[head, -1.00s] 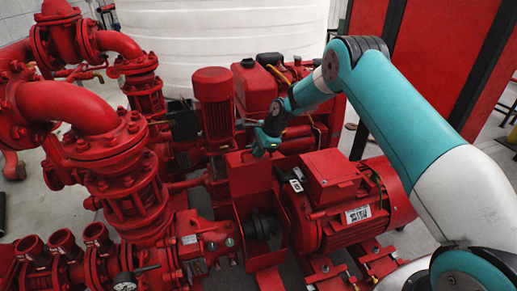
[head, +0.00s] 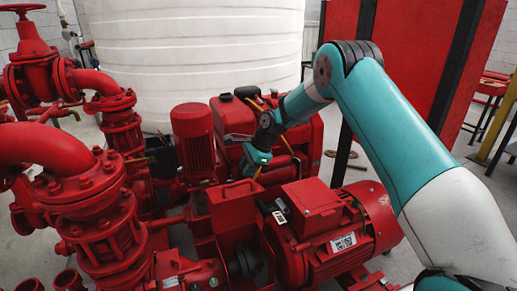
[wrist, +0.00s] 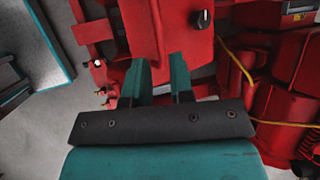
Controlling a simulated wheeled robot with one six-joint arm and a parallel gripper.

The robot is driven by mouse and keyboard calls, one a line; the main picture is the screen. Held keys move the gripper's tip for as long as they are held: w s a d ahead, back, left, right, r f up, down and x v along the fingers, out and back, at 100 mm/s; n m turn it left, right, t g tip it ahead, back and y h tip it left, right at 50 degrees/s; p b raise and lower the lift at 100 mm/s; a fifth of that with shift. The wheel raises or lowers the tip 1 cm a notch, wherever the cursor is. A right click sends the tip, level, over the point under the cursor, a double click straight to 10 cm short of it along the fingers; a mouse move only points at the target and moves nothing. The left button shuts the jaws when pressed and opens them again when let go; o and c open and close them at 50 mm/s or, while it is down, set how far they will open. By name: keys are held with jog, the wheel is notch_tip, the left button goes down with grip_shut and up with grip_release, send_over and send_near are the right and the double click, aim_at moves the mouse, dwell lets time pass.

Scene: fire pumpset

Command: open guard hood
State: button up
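The guard hood (head: 236,207) appears as a red sheet-metal box in the head view, standing upright between the pump and the red motor (head: 325,215). A dark coupling (head: 244,264) shows below it, uncovered on the near side. My gripper (head: 249,168) is just above and to the right of the hood's top edge in the head view, apparently apart from it. In the wrist view the two teal fingers (wrist: 160,80) are spread with a gap between them. A red surface shows beyond the gap; I cannot tell which part it is. Nothing is clearly held.
Red pipes and valves (head: 80,200) fill the left side. A vertical red motor (head: 193,138) and a red engine block (head: 235,122) stand behind the hood. A large white tank (head: 195,60) is at the back. A yellow cable (wrist: 235,65) runs right of the fingers in the wrist view.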

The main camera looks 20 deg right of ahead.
jog(key=v, duration=0.9)
jog(key=shift+r, duration=0.25)
jog(key=shift+s, duration=0.1)
jog(key=s+a+r+n+g+p, duration=0.1)
jog(key=s+a+r+n+p, duration=0.1)
jog(key=s+a+r+n, duration=0.5)
jog(key=s+a+r+n+p, duration=0.3)
jog(key=s+a+r+n, duration=0.2)
jog(key=s+r, duration=0.4)
jog(key=s+a+r+n+g+p, duration=0.1)
jog(key=s+n, duration=0.5)
jog(key=s, duration=0.5)
jog(key=s+a+r+n+p, duration=0.1)
jog(key=s+n, duration=0.5)
jog(key=s, duration=0.6)
jog(key=shift+s+a+n+g+p, duration=0.3)
jog(key=shift+a+n+g, duration=0.1)
jog(key=shift+a, duration=0.25)
